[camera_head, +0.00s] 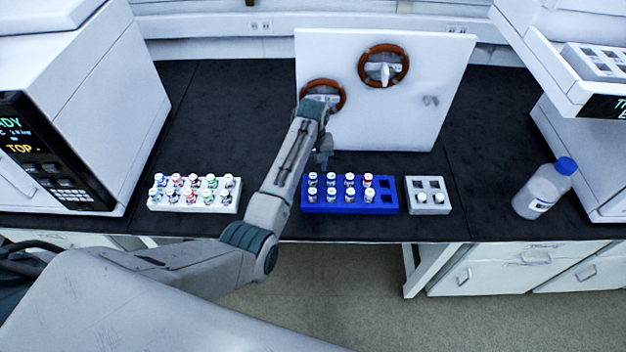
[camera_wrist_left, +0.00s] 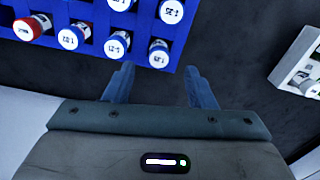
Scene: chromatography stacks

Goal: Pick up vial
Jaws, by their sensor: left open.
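Several small vials with mostly white caps and blue rims stand upright in a blue rack (camera_head: 348,208) on the black bench. One vial (camera_head: 368,180) in it has a red-rimmed cap; it also shows in the left wrist view (camera_wrist_left: 27,29). My left gripper (camera_head: 324,158) is behind the rack's left part, pointing down. In the left wrist view the gripper (camera_wrist_left: 160,88) is open, with only dark bench between its fingers. A blue-rimmed vial (camera_wrist_left: 158,52) stands just beyond the fingertips, apart from them. My right gripper is not in view.
A white rack (camera_head: 196,209) of vials with mixed-colour caps stands left. A small grey rack (camera_head: 428,209) with two vials stands right of the blue rack. A bottle (camera_head: 541,190) with blue cap is farther right. A white panel (camera_head: 390,110) with two rings stands behind my gripper.

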